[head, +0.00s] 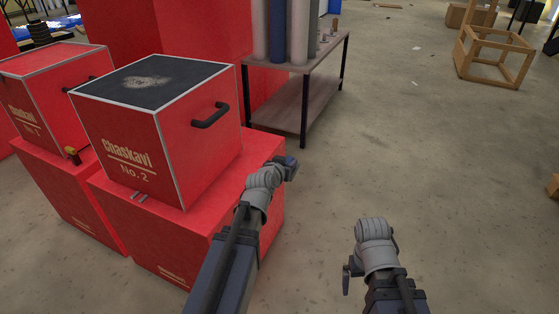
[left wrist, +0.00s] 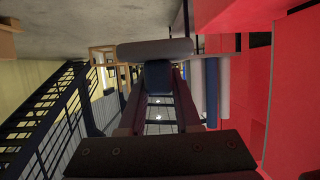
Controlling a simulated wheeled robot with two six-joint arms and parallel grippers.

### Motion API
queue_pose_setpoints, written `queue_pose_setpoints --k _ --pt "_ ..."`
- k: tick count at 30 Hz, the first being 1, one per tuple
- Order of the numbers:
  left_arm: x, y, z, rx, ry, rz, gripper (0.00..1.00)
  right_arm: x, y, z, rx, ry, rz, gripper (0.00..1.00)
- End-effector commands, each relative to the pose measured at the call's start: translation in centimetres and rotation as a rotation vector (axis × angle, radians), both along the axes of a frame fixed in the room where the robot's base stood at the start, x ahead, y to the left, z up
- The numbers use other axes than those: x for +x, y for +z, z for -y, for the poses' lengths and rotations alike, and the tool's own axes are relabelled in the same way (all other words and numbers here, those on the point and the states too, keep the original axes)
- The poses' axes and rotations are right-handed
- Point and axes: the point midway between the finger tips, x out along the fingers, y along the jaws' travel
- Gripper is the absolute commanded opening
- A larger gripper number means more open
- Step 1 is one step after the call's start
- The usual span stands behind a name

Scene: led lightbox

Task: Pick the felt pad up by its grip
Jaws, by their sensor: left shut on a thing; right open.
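My left gripper (head: 284,170) is beside the right side of the red No. 2 box (head: 205,150), apart from it. In the left wrist view its fingers (left wrist: 159,100) are shut on a blue grip (left wrist: 158,75). A grey pad (left wrist: 155,49), which looks like the felt pad, sits at the far end of that grip. In the head view the pad shows only as a small dark blue-grey shape (head: 291,166) at the fingertips. My right gripper (head: 348,271) is open at lower right, low over bare floor, its fingers small and partly hidden.
The No. 2 box has a black top (head: 150,80) with a pale smudge and a black side handle (head: 210,116). It stands on a red base (head: 240,200). Another red box (head: 40,100) stands left. A shelf (head: 310,85) holds upright rolls behind.

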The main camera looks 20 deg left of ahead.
Motion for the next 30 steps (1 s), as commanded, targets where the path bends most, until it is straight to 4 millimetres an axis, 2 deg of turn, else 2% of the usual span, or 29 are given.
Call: queue_pose_setpoints --k 14,30 --pt "0.0 0.3 0.1 0.001 0.000 0.000 0.00 0.0 0.3 0.0 0.000 0.000 0.000 1.00" --pt "0.0 3.8 0.1 0.001 0.000 0.000 0.00 0.0 3.8 0.0 0.000 0.000 0.000 1.00"
